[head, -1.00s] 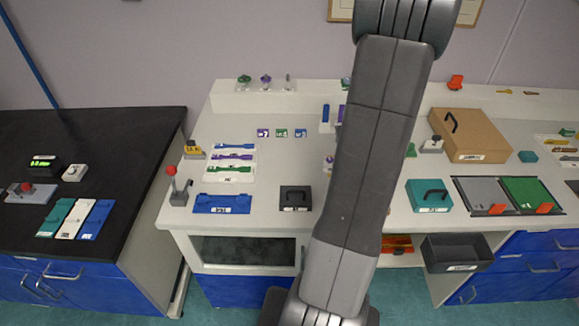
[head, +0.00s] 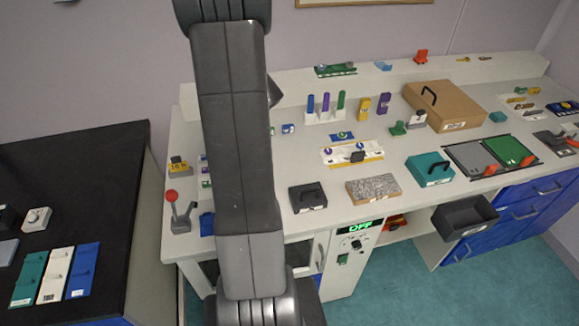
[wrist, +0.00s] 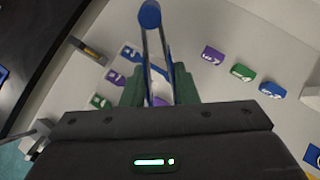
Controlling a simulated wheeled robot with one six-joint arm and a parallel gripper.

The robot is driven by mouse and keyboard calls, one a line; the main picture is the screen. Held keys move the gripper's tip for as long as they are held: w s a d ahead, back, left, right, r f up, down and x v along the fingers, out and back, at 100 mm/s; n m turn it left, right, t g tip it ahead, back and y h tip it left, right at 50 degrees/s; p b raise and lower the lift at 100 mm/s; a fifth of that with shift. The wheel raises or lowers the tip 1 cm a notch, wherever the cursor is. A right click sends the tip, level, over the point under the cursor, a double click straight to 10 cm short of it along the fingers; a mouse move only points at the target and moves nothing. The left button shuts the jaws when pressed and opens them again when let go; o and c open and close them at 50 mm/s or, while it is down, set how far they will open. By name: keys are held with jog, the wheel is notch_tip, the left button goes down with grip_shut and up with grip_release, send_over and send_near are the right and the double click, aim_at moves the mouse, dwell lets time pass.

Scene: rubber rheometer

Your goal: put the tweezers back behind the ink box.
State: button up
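In the wrist view the tweezers (wrist: 150,18) show as two thin metal legs joined at a rounded blue end, pointing away from me. My gripper (wrist: 158,80) has its green fingers closed on the legs, which spread apart toward the palm. The tweezers are above the white bench. In the head view my arm hides the gripper and tweezers. No box carries a readable ink label. A black box with a handle (head: 307,197), a teal case (head: 430,168) and a brown case (head: 446,105) stand on the bench; I cannot tell which is the ink box.
A red-knobbed lever device (head: 180,210) stands at the bench's left front. A grey speckled slab (head: 373,188) lies right of the black box. A rack with coloured tools (head: 325,110) stands behind. Purple (wrist: 212,57), green (wrist: 243,72) and blue (wrist: 272,89) labelled blocks lie beside the gripper.

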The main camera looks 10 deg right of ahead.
jog(key=d+f+n+g+b, duration=0.1)
jog(key=n+g, duration=0.1)
jog(key=s+d+f+n+g+h+b, duration=0.1)
jog(key=f+n+g, duration=0.1)
jog(key=d+f+n+g+b, duration=0.2)
jog(key=shift+s+f+n+h, duration=0.15)
jog(key=shift+s+n+h, duration=0.15)
jog(key=shift+s+n, duration=0.1)
jog(key=s+d+f+n+g+h+b, duration=0.1)
jog(key=d+n+h+b, duration=0.15)
jog(key=d, duration=0.25)
jog(key=n+h, duration=0.2)
send_over(287, 164)
jog(key=shift+m, duration=0.25)
jog(key=shift+s+a+f, duration=0.1)
jog(key=shift+a+f, duration=0.05)
jog(key=shift+f, duration=4.2)
jog(key=o, duration=0.6)
jog(key=shift+c, duration=0.2)
notch_tip(287, 164, up, 12)
jog(key=shift+a+b, duration=0.35)
jog(key=shift+a, duration=0.1)
